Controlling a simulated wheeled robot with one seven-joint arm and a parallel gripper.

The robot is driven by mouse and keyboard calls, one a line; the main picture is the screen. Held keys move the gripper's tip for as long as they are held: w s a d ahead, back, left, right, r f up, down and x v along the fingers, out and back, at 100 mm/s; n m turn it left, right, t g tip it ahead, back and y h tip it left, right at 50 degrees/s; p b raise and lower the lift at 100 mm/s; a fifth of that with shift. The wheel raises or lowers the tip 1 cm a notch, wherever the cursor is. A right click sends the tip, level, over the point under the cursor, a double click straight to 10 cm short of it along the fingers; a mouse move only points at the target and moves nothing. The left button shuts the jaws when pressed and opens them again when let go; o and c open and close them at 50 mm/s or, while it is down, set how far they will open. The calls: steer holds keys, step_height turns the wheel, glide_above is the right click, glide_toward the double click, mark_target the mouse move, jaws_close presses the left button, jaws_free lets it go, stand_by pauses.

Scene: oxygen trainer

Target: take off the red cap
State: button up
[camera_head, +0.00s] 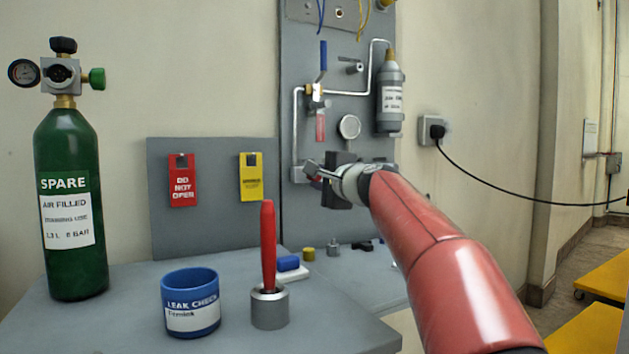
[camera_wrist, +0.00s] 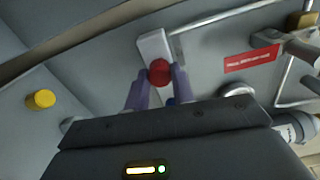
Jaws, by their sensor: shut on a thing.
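The red cap (camera_wrist: 159,72) shows in the wrist view between the two fingertips of my gripper (camera_wrist: 160,79), which is shut on it. A pale grey block (camera_wrist: 153,46) lies just behind the cap. I cannot tell whether the cap still touches its fitting. In the head view my gripper (camera_head: 315,174) is at the lower part of the grey wall panel (camera_head: 292,70), below the round gauge (camera_head: 349,127). There the cap is mostly hidden by the gripper.
A blue-handled valve (camera_head: 323,62), bent pipes and a grey cylinder (camera_head: 391,95) are above my gripper. On the bench (camera_head: 120,325) stand a green SPARE cylinder (camera_head: 70,205), a blue pot (camera_head: 190,302) and a red stick in a metal holder (camera_head: 269,308). A yellow piece (camera_wrist: 40,99) lies left.

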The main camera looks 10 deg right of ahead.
steer(key=shift+f+n+b, duration=0.2)
steer(key=shift+n+b, duration=0.6)
steer(key=shift+n, duration=0.1)
steer(key=shift+r+n, duration=0.2)
steer(key=shift+n, duration=0.6)
steer(key=shift+f+n+b, duration=0.2)
steer(key=shift+n+b, duration=0.8)
steer(key=shift+r+n, duration=0.2)
steer(key=shift+n, duration=0.5)
steer(key=n, duration=0.3)
